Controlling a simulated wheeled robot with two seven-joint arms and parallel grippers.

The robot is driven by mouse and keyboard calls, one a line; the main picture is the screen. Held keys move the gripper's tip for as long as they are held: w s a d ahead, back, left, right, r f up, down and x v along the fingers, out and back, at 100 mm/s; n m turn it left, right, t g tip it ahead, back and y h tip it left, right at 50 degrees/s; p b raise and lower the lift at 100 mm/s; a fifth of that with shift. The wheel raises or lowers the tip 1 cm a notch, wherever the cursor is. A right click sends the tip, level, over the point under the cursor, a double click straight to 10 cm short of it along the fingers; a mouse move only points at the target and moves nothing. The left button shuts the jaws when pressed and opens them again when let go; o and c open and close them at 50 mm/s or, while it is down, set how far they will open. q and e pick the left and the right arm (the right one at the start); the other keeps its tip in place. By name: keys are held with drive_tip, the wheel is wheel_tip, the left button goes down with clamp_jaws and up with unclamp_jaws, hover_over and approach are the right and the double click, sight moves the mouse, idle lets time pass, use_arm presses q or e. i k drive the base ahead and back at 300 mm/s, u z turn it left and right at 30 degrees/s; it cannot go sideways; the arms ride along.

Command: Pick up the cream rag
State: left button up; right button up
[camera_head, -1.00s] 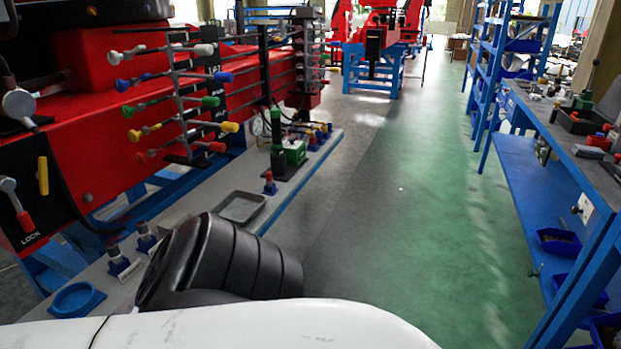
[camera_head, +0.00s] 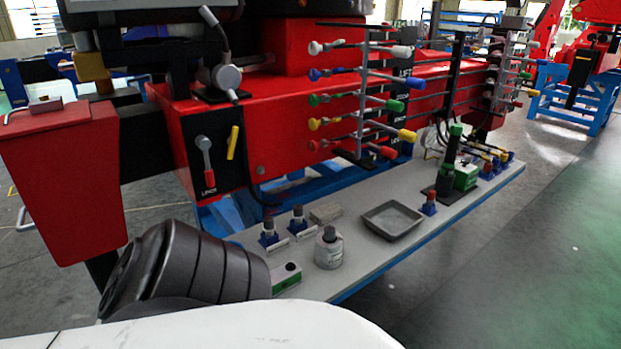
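A small flat beige-grey piece (camera_head: 325,212) lies on the grey shelf (camera_head: 375,259) in front of the red crane stand, left of a grey tray (camera_head: 392,220). It may be the folded cream rag, but it is too small to tell for sure. Neither of my grippers shows. Only a black ribbed part and a white part of my own body show at the lower left and bottom, and they hide the near left end of the shelf.
On the shelf stand a white bottle with a grey cap (camera_head: 329,249), a green-and-white box (camera_head: 286,278), several small blue holders and a green device (camera_head: 466,177). Coloured levers (camera_head: 385,104) stick out above it. Open floor (camera_head: 500,260) lies to the right.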

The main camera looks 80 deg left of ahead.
sight(329, 212)
drive_tip(key=i, duration=0.8)
drive_tip(key=u, duration=2.05)
